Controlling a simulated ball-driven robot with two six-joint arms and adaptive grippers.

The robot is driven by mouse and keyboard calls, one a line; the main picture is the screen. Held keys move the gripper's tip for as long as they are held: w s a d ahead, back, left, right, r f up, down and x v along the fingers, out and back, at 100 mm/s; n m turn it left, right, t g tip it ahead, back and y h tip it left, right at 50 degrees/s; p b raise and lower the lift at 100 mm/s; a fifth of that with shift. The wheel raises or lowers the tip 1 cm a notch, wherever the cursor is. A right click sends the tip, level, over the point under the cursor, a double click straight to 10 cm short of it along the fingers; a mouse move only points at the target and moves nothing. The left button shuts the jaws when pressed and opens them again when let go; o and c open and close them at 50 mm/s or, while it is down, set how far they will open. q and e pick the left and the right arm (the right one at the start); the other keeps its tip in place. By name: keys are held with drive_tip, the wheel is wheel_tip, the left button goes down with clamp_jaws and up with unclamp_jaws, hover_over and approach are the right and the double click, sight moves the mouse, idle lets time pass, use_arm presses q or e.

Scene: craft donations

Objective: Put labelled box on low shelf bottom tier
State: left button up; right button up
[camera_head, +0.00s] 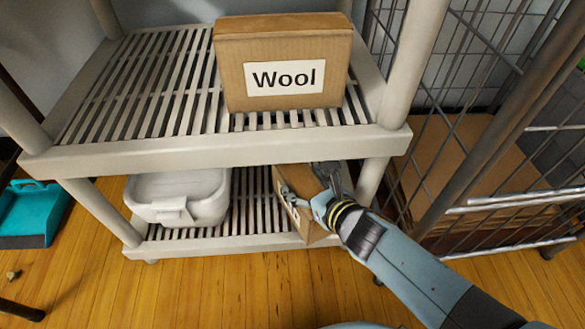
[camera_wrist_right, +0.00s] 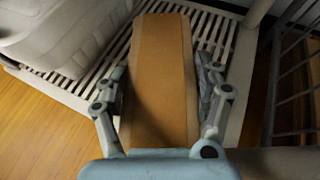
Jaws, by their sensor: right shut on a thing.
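A brown cardboard box (camera_head: 314,234) with a partly hidden white label is at the right part of the low shelf's bottom tier (camera_head: 245,243). My right gripper (camera_head: 305,183) is shut on it, with one finger on each side. In the right wrist view, the box (camera_wrist_right: 158,60) lies lengthwise between the fingers of the gripper (camera_wrist_right: 160,85), above the slats. Its near end reaches over the tier's front edge; I cannot tell whether it rests on the slats. The upper tier hides its back part in the head view. My left gripper is not in view.
A pale lidded tub (camera_head: 178,190) stands on the bottom tier to the left, with bare slats between it and the box. A "Wool" box (camera_head: 235,75) stands on the upper tier (camera_head: 110,155). A shelf post and a wire cage (camera_head: 475,120) are close on the right.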

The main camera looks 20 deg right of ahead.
sight(294, 170)
drive_tip(key=shift+w+a, duration=0.15)
drive_tip(key=shift+w, duration=0.75)
drive_tip(key=w, duration=0.3)
drive_tip(key=shift+w+a+f, duration=0.2)
drive_tip(key=shift+w+a, duration=0.1)
drive_tip(key=shift+s+f+b, duration=0.2)
drive_tip(key=shift+f+b, duration=0.2)
drive_tip(key=shift+f, duration=0.3)
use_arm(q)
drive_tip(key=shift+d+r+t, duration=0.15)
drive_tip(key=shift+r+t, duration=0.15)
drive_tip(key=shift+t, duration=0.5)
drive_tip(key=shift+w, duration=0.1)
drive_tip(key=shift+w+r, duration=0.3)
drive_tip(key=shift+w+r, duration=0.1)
